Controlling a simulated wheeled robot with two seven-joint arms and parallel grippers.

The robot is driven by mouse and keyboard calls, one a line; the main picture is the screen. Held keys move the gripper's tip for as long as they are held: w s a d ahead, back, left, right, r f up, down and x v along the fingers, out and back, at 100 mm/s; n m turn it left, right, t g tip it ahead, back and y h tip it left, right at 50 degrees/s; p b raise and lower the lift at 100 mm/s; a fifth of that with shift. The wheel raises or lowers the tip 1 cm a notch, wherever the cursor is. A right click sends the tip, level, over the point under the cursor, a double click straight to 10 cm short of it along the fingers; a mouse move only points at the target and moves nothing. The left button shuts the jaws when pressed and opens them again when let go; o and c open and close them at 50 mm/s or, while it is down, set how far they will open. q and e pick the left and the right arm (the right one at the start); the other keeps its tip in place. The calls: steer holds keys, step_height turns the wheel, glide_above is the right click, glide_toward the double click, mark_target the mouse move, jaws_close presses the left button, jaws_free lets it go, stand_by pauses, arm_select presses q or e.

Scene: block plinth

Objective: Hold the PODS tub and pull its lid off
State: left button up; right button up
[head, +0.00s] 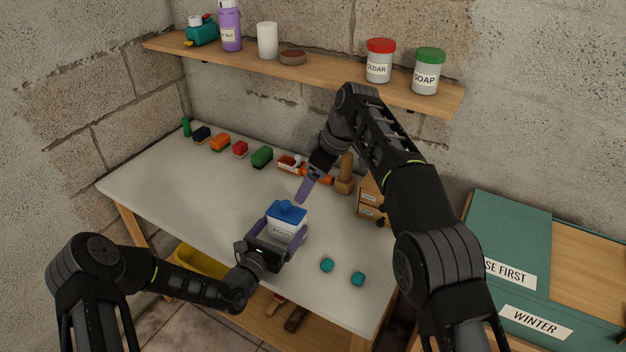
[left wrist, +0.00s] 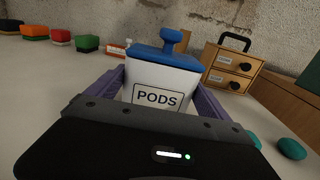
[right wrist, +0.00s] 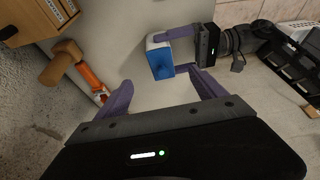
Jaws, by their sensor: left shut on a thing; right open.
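The PODS tub (head: 285,231) is white with a dark-framed label and stands upright. Its blue lid (head: 288,211), with a raised knob, sits on top of it; the knob shows clearly in the left wrist view (left wrist: 172,40). My left gripper (head: 277,234) is shut on the tub, with one purple finger on each side below the lid. I cannot tell whether the tub touches the table. My right gripper (head: 304,188) is open and empty, apart from the tub, beyond it and above the table. In the right wrist view its fingers (right wrist: 163,92) are spread with nothing between.
The table (head: 170,195) has a row of coloured blocks (head: 262,157) along its back. A small drawer cabinet (head: 370,200) and a wooden peg (head: 345,175) stand at the right. A shelf (head: 330,75) hangs above.

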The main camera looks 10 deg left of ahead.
mark_target(294, 214)
steer(key=x, duration=1.1)
steer(key=shift+a+f, duration=0.15)
steer(key=shift+f, duration=0.1)
steer(key=c, duration=1.6)
steer(key=o, duration=1.6)
steer(key=shift+r, duration=0.15)
steer(key=v, duration=1.1)
steer(key=shift+d+r, duration=0.25)
steer(key=shift+r, duration=0.05)
